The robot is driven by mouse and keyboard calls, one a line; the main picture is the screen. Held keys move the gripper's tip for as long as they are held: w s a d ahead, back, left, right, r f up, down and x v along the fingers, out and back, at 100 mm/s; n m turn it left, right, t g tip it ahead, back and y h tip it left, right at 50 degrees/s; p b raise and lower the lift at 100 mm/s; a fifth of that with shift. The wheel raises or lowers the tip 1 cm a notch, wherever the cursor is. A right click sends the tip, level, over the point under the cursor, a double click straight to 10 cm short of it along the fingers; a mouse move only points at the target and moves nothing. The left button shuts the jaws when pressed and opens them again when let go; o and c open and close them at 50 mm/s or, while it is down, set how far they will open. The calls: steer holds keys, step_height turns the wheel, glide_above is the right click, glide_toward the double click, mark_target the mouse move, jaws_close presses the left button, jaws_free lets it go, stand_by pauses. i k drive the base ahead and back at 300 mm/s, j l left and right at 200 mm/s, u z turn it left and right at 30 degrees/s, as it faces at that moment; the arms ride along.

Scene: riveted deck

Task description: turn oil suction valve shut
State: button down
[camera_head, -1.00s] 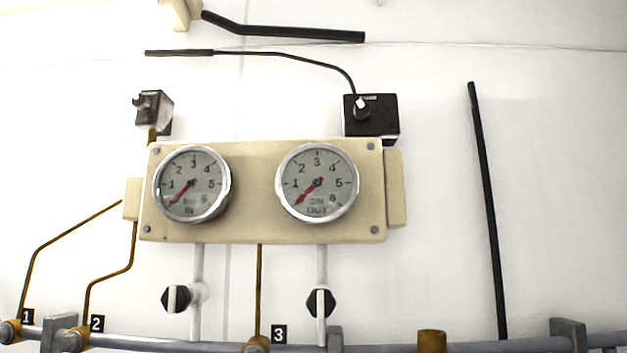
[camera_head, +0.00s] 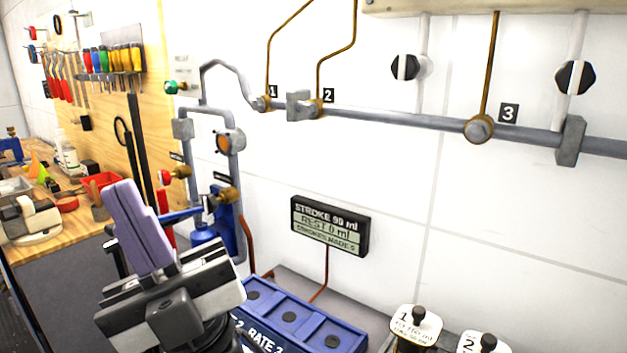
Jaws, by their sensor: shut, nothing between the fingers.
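My gripper (camera_head: 121,192), with purple fingers pressed together, is shut and empty at the lower left of the head view, pointing up and away. Beyond it, grey pipework on the white wall carries several valves: a green knob (camera_head: 172,87), a red knob (camera_head: 165,178) and a brass fitting (camera_head: 228,195) with a blue bar (camera_head: 181,215) reaching left from it. Small dark labels hang by the pipes, too small to read, so I cannot tell which is the oil suction valve. My gripper overlaps the left end of the blue bar in the picture; contact cannot be told.
A blue box (camera_head: 300,318) marked "RATE" and two numbered black-knobbed units (camera_head: 417,325) stand below. A display (camera_head: 330,226) reads "REST 0 ml". A cluttered wooden bench (camera_head: 75,232) and tool board lie left. A long grey pipe (camera_head: 400,122) crosses the wall; the wall below it is mostly clear.

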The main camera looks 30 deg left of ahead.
mark_target(165, 176)
steer(key=u, duration=1.75)
steer(key=i, duration=0.95)
